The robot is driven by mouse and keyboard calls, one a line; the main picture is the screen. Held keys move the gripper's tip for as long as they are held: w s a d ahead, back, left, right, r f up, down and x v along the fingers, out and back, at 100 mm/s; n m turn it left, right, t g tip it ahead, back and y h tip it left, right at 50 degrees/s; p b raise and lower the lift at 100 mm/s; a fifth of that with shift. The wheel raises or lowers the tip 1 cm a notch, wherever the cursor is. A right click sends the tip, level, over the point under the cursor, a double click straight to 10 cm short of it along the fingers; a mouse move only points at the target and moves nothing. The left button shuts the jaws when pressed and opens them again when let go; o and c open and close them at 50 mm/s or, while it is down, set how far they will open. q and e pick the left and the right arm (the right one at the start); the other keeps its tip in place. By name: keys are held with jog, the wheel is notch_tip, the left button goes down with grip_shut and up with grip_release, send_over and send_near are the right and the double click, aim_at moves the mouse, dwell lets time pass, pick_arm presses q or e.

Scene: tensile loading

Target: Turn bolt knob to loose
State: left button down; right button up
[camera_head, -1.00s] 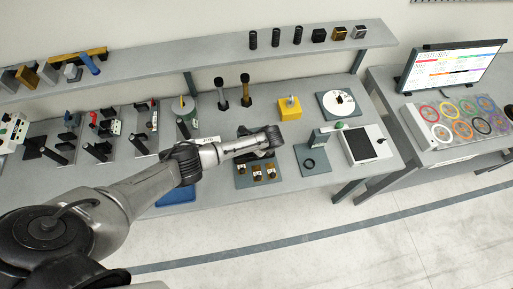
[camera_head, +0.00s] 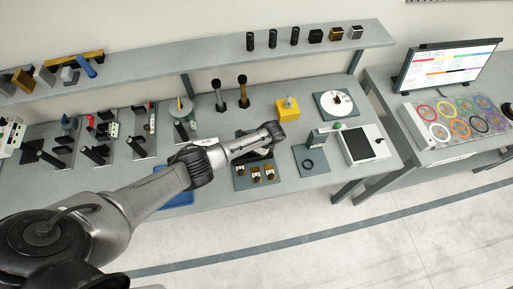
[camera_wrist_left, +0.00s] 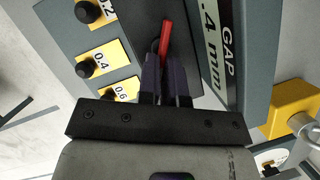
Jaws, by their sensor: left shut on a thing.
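My left arm reaches in from the left in the head view and ends over the middle of the bench, where its own links hide the fingers. In the left wrist view my left gripper (camera_wrist_left: 166,90) points onto a dark plate (camera_wrist_left: 190,35), with its two fingers close together. A red bar-like piece (camera_wrist_left: 165,38) stands at the fingertips, and the gripper is shut on it. I cannot tell whether this is the bolt knob. Several black knobs (camera_wrist_left: 90,67) sit on yellow labels marked 0.2, 0.4 and 0.6 beside it. My right gripper is not in view.
A yellow block (camera_head: 288,108) with a metal knob stands beyond the gripper, also at the wrist view's right (camera_wrist_left: 297,108). A "GAP .4 mm" label (camera_wrist_left: 222,55) is beside the fingers. A white round dial (camera_head: 335,103) and black-screened device (camera_head: 364,144) are to the right.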

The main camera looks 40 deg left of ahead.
pick_arm(q)
jog(key=c, duration=1.3)
grip_release()
jog(key=v, duration=1.4)
jog(key=shift+a+p, duration=0.1)
jog(key=shift+p, duration=0.2)
